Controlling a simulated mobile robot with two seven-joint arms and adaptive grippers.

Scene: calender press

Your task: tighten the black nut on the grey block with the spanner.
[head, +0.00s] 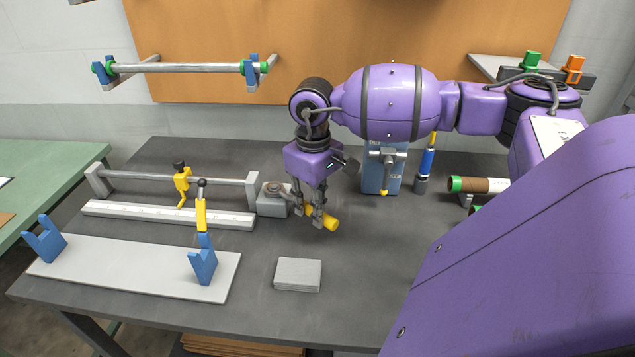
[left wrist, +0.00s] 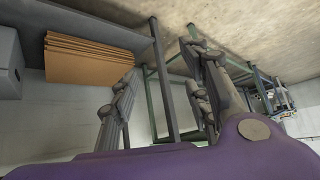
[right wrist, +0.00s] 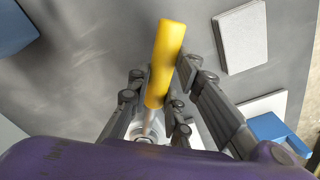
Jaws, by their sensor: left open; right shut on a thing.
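The grey block (head: 272,207) stands on the dark bench at the right end of the rail. A round fitting shows on its top, but I cannot clearly make out the black nut. My right gripper (head: 309,213) points down just right of the block, shut on the spanner by its yellow handle (head: 331,221). In the right wrist view the yellow handle (right wrist: 166,55) runs between the fingers, and its metal shaft leads toward a pale round part at the block. I cannot tell whether the spanner's head sits on the nut. My left gripper (left wrist: 160,62) is open and empty, away from the bench top.
A rail with a yellow clamp (head: 182,180) and a white ruler bar (head: 165,214) lie left of the block. A white plate (head: 120,270) with blue V-supports is at front left. A grey pad (head: 298,274) lies in front. A blue box (head: 372,180) stands behind.

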